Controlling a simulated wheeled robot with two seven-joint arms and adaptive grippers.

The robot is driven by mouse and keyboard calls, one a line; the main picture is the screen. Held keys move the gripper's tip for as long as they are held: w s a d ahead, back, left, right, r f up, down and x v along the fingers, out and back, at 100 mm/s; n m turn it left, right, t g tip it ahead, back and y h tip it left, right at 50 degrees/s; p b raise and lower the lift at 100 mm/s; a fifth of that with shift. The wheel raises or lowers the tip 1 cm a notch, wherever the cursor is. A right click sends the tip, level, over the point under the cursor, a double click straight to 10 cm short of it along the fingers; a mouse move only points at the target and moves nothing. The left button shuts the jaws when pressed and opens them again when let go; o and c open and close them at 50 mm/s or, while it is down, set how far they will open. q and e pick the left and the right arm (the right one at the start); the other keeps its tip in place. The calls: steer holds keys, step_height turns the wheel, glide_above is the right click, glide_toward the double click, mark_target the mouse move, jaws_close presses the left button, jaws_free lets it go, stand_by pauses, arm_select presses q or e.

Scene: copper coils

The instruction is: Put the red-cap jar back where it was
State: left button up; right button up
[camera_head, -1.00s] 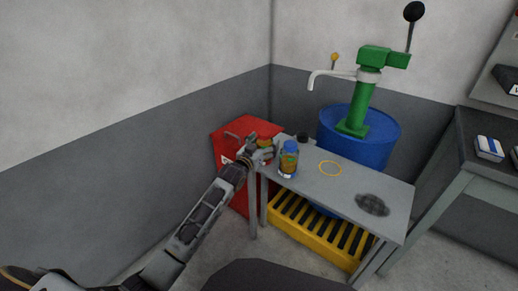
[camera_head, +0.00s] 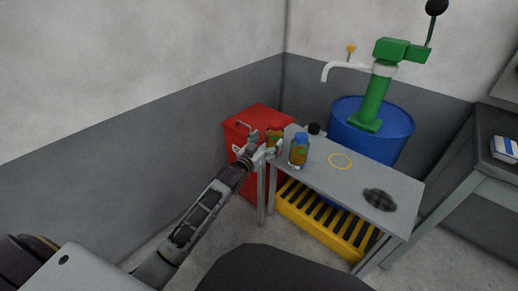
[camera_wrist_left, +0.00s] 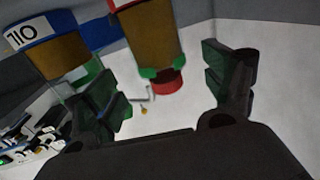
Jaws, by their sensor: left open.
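The red-cap jar (camera_head: 274,134), amber with a red cap, stands upright at the left end of the grey table (camera_head: 345,181). It also shows upside down in the left wrist view (camera_wrist_left: 152,42), between the spread fingers. My left gripper (camera_head: 264,146) is open at the table's left edge, just in front of this jar; its green-padded fingers (camera_wrist_left: 165,85) are apart, with no clear contact on the jar. The blue-cap jar (camera_head: 299,151) stands just right of the red-cap jar, and its labelled side shows in the wrist view (camera_wrist_left: 58,48). My right gripper is not in view.
A small black-topped item (camera_head: 314,128) stands behind the jars. A yellow ring (camera_head: 340,153) and a dark round patch (camera_head: 379,200) mark the tabletop. A blue drum (camera_head: 372,143) with a green pump (camera_head: 374,100) stands behind. A red cabinet (camera_head: 257,120) is at the left.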

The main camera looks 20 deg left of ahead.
arm_select(q)
steer(key=shift+s+a, duration=0.1)
steer(key=shift+s, duration=0.6)
steer(key=s, duration=0.2)
steer(key=s+p, duration=0.1)
steer(key=s, duration=0.1)
steer(key=shift+a, duration=0.4)
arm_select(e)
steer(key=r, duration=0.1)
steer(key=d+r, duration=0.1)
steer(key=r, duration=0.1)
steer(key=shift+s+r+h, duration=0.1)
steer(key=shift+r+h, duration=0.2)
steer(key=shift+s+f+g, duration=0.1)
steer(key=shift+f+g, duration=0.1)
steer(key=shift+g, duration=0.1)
